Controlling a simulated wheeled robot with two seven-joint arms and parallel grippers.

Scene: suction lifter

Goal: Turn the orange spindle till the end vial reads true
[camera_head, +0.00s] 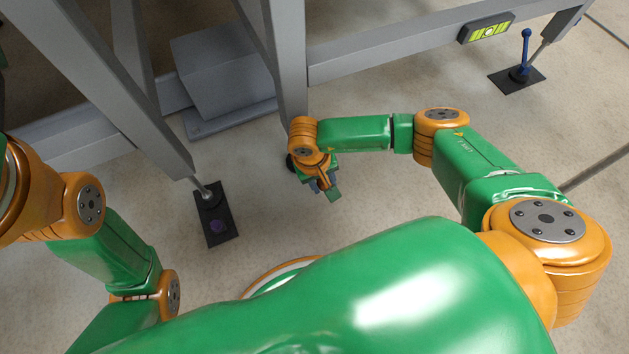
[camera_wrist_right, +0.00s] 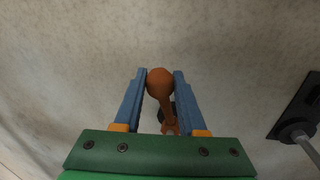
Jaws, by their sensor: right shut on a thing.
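My right gripper (camera_head: 327,186) is low over the floor beside the middle leg of the frame. In the right wrist view its blue fingers (camera_wrist_right: 160,74) are shut on the round orange knob of the orange spindle (camera_wrist_right: 160,82). The spindle's lower part runs down between the fingers and is partly hidden by the gripper; in the head view my arm hides most of it. The end vial (camera_head: 488,29) is a yellow-green level in a dark housing on the right beam. Its bubble is too small to read exactly. My left gripper is not in view.
A blue spindle (camera_head: 525,55) stands on a black pad at the upper right. A grey box (camera_head: 222,70) stands behind the grey frame legs. Open concrete floor (camera_head: 400,190) lies around my right arm.

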